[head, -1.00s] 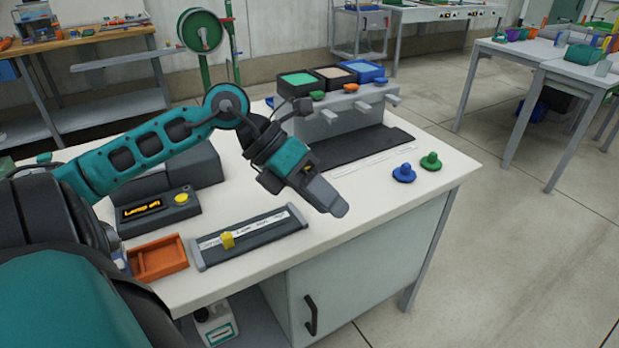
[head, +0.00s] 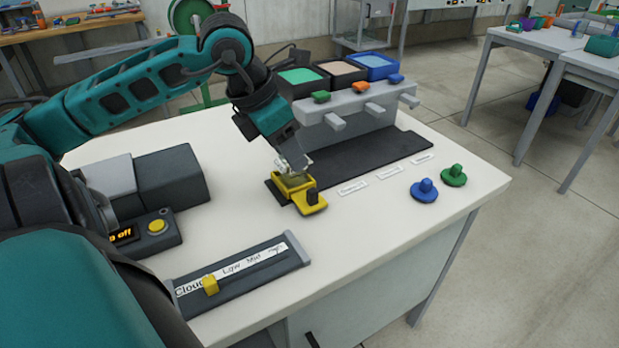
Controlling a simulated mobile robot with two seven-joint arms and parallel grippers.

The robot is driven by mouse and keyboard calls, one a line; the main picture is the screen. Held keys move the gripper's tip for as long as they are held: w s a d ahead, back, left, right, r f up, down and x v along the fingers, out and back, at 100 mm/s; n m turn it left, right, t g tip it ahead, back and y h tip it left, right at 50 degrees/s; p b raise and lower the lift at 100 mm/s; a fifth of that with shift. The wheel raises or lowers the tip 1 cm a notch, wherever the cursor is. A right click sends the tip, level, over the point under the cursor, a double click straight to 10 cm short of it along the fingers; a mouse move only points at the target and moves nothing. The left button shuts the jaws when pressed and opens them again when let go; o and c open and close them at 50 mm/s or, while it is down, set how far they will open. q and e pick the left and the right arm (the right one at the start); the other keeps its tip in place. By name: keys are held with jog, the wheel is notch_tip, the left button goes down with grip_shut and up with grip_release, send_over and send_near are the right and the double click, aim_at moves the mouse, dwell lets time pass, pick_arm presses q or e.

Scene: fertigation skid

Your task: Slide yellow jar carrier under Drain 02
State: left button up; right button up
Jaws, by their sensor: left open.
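The yellow jar carrier (head: 313,209) stands at the left end of the dark mat (head: 352,160), with its front tab sticking out over the white bench. A clear jar seems to sit in it, partly covered by my gripper. My left gripper (head: 291,165) is open, pointing down at the carrier from above; I cannot tell whether it touches. Three grey spouts stick out of the grey block above the mat: left (head: 335,124), middle (head: 374,110) and right (head: 408,101). The carrier is left of the left spout. White labels, including the middle one (head: 389,172), lie along the mat's front, too small to read surely.
A blue knob (head: 425,190) and a green knob (head: 453,175) stand on the bench at right. A slider panel (head: 239,275) with a yellow slider and a box with an amber display (head: 122,235) are at front left.

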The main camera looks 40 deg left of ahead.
aim_at(311, 190)
pick_arm(q)
jog(key=b+x, duration=0.1)
jog(key=x, duration=1)
jog(key=shift+w+d+f, duration=0.1)
jog(key=shift+w+f, duration=0.05)
jog(key=shift+c, duration=0.2)
grip_shut()
dwell(0.3)
